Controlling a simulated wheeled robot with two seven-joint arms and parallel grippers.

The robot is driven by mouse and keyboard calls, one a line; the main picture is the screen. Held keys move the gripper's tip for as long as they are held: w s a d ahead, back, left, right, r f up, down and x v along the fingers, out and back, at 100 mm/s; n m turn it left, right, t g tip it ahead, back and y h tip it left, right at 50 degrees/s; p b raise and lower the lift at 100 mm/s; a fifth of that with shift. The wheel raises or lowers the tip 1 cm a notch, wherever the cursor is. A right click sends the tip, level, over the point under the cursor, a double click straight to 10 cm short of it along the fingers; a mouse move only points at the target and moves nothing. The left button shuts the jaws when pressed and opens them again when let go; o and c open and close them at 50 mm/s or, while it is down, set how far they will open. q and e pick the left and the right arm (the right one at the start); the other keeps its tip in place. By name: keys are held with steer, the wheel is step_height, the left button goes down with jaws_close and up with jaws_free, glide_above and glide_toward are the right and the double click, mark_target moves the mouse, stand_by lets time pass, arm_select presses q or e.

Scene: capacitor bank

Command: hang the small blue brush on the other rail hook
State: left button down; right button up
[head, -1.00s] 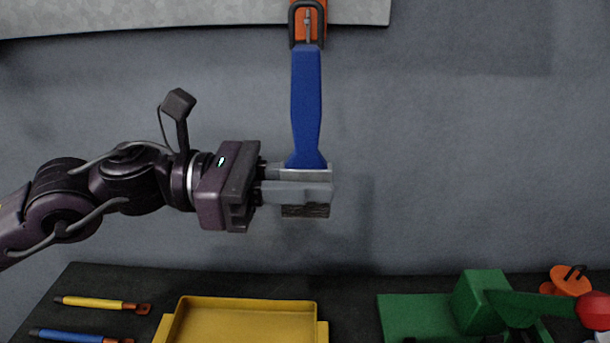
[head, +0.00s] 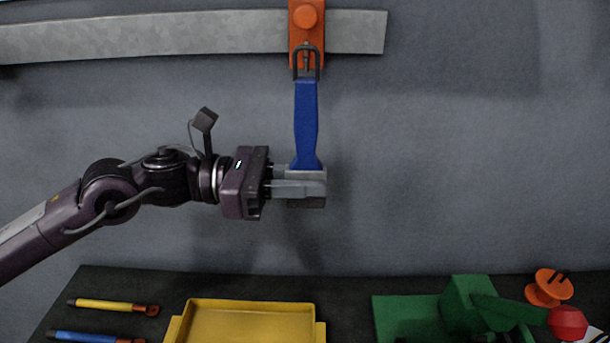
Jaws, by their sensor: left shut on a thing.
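The small blue brush (head: 306,125) is upright, handle up and bristle end down, in front of the grey wall. My left gripper (head: 299,188) comes from the left and is shut on the brush's metal ferrule. A dark wire loop at the handle's top overlaps the lower part of the orange rail hook (head: 307,17). I cannot tell whether the loop is around the hook or only in front of it. The hook sits on the pale metal rail (head: 180,33). My right gripper is not in view.
The dark bench (head: 345,290) below holds a yellow tray (head: 250,320), a yellow-handled tool (head: 105,305), a blue-handled tool (head: 85,336), a green fixture (head: 410,315) with a red knob (head: 567,322), and an orange spool-like piece (head: 550,285). The wall right of the brush is clear.

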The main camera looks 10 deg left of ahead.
arm_select(q)
steer(key=shift+w+a+r+p, duration=0.1)
steer(key=shift+w+a+p, duration=0.1)
steer(key=shift+w+p, duration=0.75)
steer(key=shift+w+f+b, duration=0.25)
steer(key=shift+f+b, duration=0.15)
steer(key=shift+b, duration=0.1)
steer(key=shift+w+f+b, duration=0.15)
steer(key=shift+w+b, duration=0.1)
steer(key=shift+b, duration=0.35)
steer(key=shift+w+a+f+b, duration=0.15)
steer(key=shift+w+b, duration=0.1)
steer(key=shift+b, duration=0.5)
steer(key=c, duration=1.3)
jaws_free()
steer(key=shift+o, duration=0.2)
